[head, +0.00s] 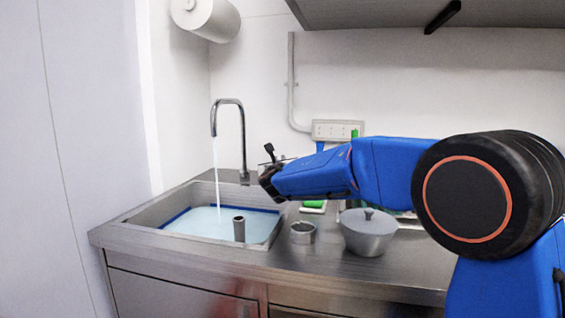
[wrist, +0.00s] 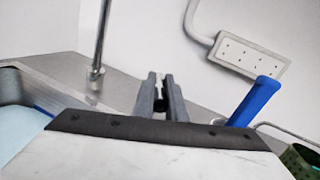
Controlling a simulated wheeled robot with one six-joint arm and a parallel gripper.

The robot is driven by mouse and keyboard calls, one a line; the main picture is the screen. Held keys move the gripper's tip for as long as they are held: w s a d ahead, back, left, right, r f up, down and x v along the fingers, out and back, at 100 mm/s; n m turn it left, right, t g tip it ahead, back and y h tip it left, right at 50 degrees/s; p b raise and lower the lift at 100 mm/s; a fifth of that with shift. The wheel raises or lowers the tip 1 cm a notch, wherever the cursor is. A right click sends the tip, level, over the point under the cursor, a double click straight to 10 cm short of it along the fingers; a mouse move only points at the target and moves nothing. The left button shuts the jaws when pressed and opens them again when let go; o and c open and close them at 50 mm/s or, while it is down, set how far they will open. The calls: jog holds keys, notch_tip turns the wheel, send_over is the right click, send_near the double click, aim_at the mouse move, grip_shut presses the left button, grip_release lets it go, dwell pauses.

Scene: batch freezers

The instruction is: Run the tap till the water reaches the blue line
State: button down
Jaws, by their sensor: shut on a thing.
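The tap (head: 228,101) is a tall chrome spout over the left of the sink, and a stream of water (head: 217,178) runs from it. Pale water (head: 205,222) covers the bottom of the steel sink (head: 140,219). The blue line (head: 176,217) runs along the sink's inner walls, right by the water's edge; any gap is too small to tell. My gripper (head: 266,176) is right of the tap, by a black lever (head: 269,149). In the wrist view my gripper (wrist: 161,82) is shut on a small dark piece, apparently the lever; the grip is partly hidden.
A grey standpipe (head: 239,229) stands in the sink. A small metal cup (head: 303,232) and a lidded metal bowl (head: 368,232) stand on the counter to the right. A socket strip (head: 338,130) is on the wall. A blue handle (wrist: 255,101) shows in the wrist view.

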jog(key=a+m+h, duration=0.1)
jog(key=h, duration=0.1)
jog(key=a+m+h, duration=0.1)
jog(key=shift+w+a+r+m+h, duration=0.15)
jog(key=shift+m+h, duration=0.15)
jog(key=shift+h, duration=0.1)
jog(key=c, duration=1.8)
grip_release()
jog(key=shift+o, duration=0.2)
jog(key=s+a, duration=0.3)
jog(key=s, duration=1.4)
jog(key=shift+s+a, duration=0.1)
